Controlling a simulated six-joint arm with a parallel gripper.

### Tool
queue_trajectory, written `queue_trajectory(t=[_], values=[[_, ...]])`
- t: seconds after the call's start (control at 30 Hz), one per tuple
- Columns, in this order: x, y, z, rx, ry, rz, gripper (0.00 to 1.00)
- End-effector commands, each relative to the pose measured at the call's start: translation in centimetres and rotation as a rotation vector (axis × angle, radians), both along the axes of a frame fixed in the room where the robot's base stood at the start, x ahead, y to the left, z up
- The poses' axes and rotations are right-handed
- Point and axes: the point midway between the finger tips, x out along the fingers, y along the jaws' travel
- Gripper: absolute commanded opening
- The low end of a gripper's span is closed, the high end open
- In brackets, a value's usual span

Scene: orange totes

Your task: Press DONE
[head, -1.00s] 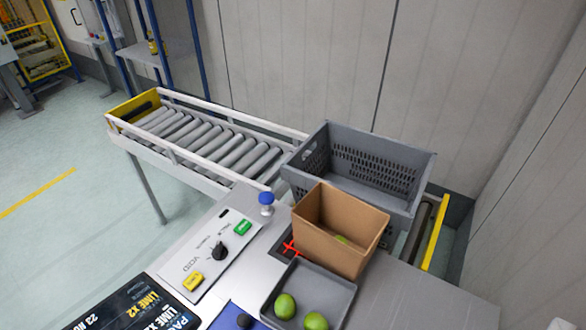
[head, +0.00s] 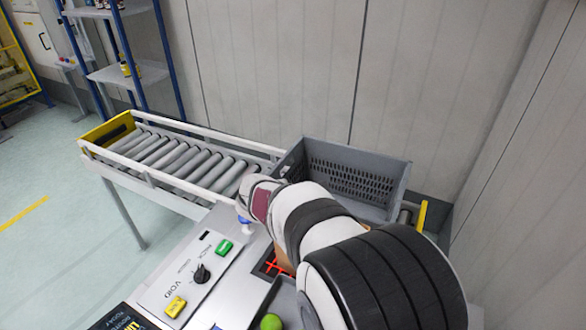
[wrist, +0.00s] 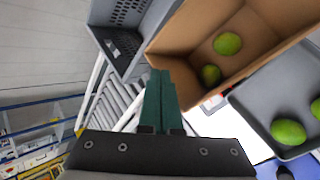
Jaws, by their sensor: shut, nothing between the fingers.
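The control panel (head: 185,275) lies on the bench in the head view. It has a green button (head: 223,247), a black knob (head: 201,274) and a yellow button (head: 175,306). The fingertips cannot be made out in the head view, and the panel is not visible in the wrist view.
The box holds two limes (wrist: 227,43). A grey tray (wrist: 262,98) with limes lies right of it in the wrist view. A grey crate (head: 350,170) stands behind my arm, and a roller conveyor (head: 180,160) runs left. A dark screen (head: 125,318) sits at the lower left.

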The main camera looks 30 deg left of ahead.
Motion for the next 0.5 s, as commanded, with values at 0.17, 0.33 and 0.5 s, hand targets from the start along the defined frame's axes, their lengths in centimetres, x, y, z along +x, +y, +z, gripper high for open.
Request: queue_trajectory(t=[0.17,0.33,0.5], values=[[-2.2,8.2,-2.7,-0.101,-0.074,0.330,0.00],[-5.0,14.0,-4.9,-0.175,-0.140,0.581,0.00],[-6.9,16.8,-6.2,-0.212,-0.175,0.711,0.00]])
